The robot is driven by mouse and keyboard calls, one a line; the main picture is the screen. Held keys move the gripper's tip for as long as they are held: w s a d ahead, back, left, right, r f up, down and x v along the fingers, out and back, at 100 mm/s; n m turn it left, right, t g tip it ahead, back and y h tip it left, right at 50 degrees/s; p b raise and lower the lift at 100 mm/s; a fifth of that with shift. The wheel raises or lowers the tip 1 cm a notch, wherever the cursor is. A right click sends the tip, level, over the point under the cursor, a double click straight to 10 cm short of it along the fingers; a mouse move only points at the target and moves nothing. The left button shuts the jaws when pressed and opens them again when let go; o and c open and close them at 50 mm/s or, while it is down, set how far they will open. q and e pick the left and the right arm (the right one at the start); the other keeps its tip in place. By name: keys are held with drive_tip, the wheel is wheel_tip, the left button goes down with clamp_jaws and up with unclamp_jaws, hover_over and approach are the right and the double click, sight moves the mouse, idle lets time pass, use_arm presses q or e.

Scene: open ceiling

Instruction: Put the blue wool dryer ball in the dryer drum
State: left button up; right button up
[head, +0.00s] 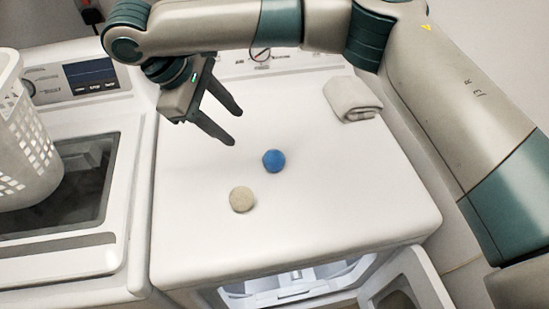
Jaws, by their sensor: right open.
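The blue wool dryer ball (273,161) lies on the white top of the dryer (340,195). My right gripper (238,128) is open and empty above the dryer top, up and to the left of the blue ball and apart from it. The dryer drum opening (290,287) shows at the bottom, under the front edge of the dryer top, only partly visible. The dryer door (412,285) stands open at the lower right. My left gripper is not in view.
A beige ball (242,199) lies just left of and nearer than the blue one. A folded grey towel (352,99) lies at the back right. A washer (75,185) with a white laundry basket (25,150) on it stands at left. The dryer top's front right is clear.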

drive_tip(key=p, duration=0.4)
approach(267, 156)
drive_tip(key=x, duration=0.4)
drive_tip(key=shift+w+a+f, duration=0.1)
drive_tip(key=shift+w+f, duration=0.05)
drive_tip(key=shift+f, duration=0.4)
drive_tip(key=shift+w, duration=0.1)
drive_tip(key=shift+d+f+p, duration=0.35)
drive_tip(key=shift+d, duration=0.1)
drive_tip(key=p+x, duration=0.2)
drive_tip(key=x, duration=0.1)
drive_tip(key=shift+d+f, duration=0.25)
drive_tip(key=shift+f, duration=0.05)
drive_tip(key=shift+w+f, duration=0.1)
drive_tip(key=shift+f, duration=0.15)
